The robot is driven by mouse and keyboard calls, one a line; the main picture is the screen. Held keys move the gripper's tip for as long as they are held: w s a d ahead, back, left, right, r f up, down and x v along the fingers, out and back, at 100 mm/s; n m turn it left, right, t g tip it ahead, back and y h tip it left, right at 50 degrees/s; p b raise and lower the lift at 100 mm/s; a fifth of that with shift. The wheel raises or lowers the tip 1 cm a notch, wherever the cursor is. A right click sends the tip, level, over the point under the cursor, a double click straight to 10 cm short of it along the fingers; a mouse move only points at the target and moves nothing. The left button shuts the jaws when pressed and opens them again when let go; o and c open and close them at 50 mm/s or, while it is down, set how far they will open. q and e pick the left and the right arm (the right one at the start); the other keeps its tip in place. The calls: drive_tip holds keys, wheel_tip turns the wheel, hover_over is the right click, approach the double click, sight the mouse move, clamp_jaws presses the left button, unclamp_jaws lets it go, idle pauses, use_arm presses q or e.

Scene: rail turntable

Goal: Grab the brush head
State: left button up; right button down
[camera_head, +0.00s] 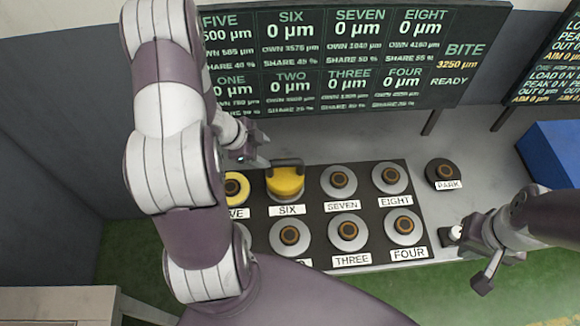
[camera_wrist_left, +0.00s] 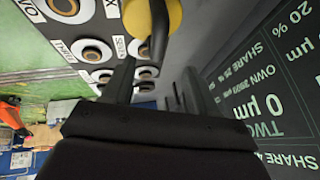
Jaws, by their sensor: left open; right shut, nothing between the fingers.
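A yellow round brush head (camera_head: 285,182) with a dark handle on top sits on the station labelled SIX. It also shows at the top of the left wrist view (camera_wrist_left: 172,18), where its dark handle reaches down between the lines of the finger tips. My left gripper (camera_head: 258,150) is open, just behind and left of the handle. Its two fingers show in the left wrist view (camera_wrist_left: 157,85) with a gap between them; I cannot tell whether they touch the handle. My right gripper (camera_head: 482,284) is shut and empty at the right of the station board.
The dark station board (camera_head: 312,212) carries several round pads with labels. Station FIVE (camera_head: 236,187) has a yellow disc, partly hidden by my left arm. A PARK pad (camera_head: 443,173) stands to the right. A display panel (camera_head: 345,60) rises close behind the left gripper.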

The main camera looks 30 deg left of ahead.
sight(282, 161)
use_arm(q)
drive_tip(key=x, duration=0.6)
drive_tip(key=shift+d+f, duration=0.2)
drive_tip(key=shift+f, duration=0.1)
drive_tip(key=p+x, duration=0.1)
drive_tip(key=x, duration=0.4)
drive_tip(key=shift+w+d+r, duration=0.1)
drive_tip(key=shift+w, duration=0.15)
clamp_jaws()
drive_tip(key=shift+w, duration=0.1)
idle(0.4)
